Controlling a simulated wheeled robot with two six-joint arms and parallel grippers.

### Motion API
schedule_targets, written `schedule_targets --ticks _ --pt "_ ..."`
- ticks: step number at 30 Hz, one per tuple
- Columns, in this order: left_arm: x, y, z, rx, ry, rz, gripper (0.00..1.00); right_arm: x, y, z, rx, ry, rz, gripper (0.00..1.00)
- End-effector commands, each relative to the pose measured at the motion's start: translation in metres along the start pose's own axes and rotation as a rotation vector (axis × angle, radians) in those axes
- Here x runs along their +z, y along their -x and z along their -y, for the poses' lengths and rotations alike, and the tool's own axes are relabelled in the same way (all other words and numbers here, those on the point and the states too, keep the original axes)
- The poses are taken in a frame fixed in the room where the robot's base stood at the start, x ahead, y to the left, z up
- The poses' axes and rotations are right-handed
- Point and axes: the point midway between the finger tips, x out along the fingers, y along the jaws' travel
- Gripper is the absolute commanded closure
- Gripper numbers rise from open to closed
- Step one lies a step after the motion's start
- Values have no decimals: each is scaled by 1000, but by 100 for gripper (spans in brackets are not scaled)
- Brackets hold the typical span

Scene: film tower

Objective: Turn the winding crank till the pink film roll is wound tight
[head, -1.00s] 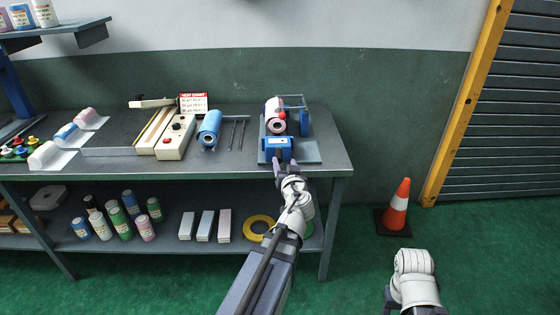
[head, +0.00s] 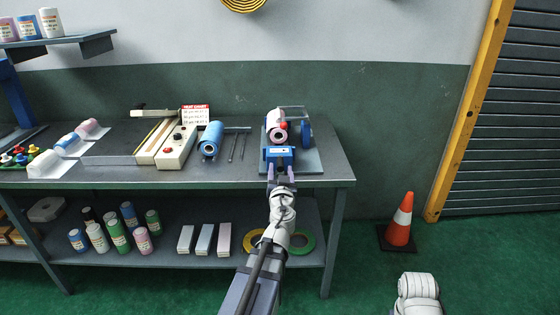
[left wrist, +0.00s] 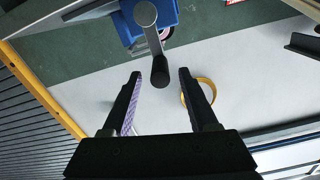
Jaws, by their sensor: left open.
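The winder stands at the right end of the bench, with a blue housing (head: 279,157) at its front. The pink film roll (head: 276,134) lies behind the housing; whether it is wound tight is too small to tell. My left gripper (head: 281,171) is open in front of the housing, with a finger to each side. In the left wrist view, the grey crank arm (left wrist: 146,16) ends in a dark handle (left wrist: 160,72). The handle lies between the open fingers of my left gripper (left wrist: 157,73), apart from both. My right gripper is out of view.
A blue roll (head: 210,138) and two thin rods lie left of the winder. A long beige device (head: 177,143) is further left. Rolls and bottles sit on the lower shelf. An orange cone (head: 400,222) stands on the floor to the right.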

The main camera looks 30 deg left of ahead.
Motion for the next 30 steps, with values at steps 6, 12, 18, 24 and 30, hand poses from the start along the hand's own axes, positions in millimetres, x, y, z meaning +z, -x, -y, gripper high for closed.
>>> schedule_targets --ticks 6,12,18,24,30 --pt "0 -31 0 -2 0 1 41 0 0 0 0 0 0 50" --pt "0 -62 -1 -1 0 1 41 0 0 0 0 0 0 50" --pt "0 -71 0 -1 0 1 41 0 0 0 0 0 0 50" --pt "0 -70 0 -1 0 1 43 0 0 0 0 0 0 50" --pt "0 -70 0 -1 0 1 65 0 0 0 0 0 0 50"
